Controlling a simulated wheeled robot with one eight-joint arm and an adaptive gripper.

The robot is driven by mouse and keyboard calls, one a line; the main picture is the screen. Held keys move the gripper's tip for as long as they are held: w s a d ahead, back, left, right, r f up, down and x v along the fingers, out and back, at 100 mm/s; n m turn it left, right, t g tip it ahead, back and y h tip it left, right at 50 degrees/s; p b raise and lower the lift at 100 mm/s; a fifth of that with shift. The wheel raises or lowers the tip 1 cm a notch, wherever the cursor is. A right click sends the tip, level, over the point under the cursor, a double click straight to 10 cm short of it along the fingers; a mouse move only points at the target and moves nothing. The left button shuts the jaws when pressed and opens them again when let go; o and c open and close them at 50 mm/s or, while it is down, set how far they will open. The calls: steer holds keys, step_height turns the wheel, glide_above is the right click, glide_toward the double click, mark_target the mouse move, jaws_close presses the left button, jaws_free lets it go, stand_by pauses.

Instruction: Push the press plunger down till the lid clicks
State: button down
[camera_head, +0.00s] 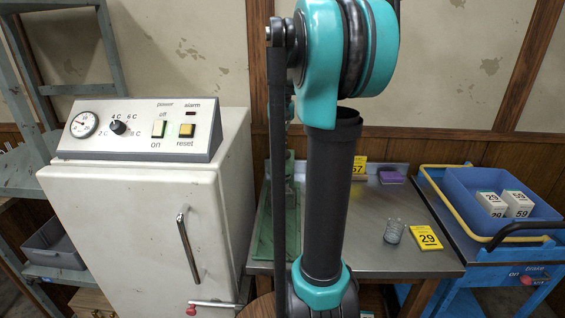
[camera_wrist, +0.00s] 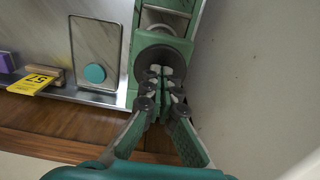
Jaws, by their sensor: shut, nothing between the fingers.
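The green press (camera_wrist: 141,72) shows in the wrist view as an upright frame beside a pale wall-like surface. A dark round disc (camera_wrist: 146,57), which looks like the top of the plunger, lies right behind my fingertips. My gripper (camera_wrist: 162,74) is shut and empty, its tips overlapping the disc in the picture; I cannot tell whether they touch it. In the head view the press (camera_head: 264,225) stands on the left part of the steel bench, mostly hidden behind my arm. My gripper and the lid are hidden there.
A white cabinet (camera_head: 130,225) stands close left of the press. The steel bench (camera_head: 385,255) holds a clear glass (camera_head: 393,231), a yellow 29 tag (camera_head: 425,236) and a purple block (camera_head: 391,177). A blue cart (camera_head: 462,240) with a crate stands at right.

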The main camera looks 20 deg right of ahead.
steer(key=shift+r, duration=3.3)
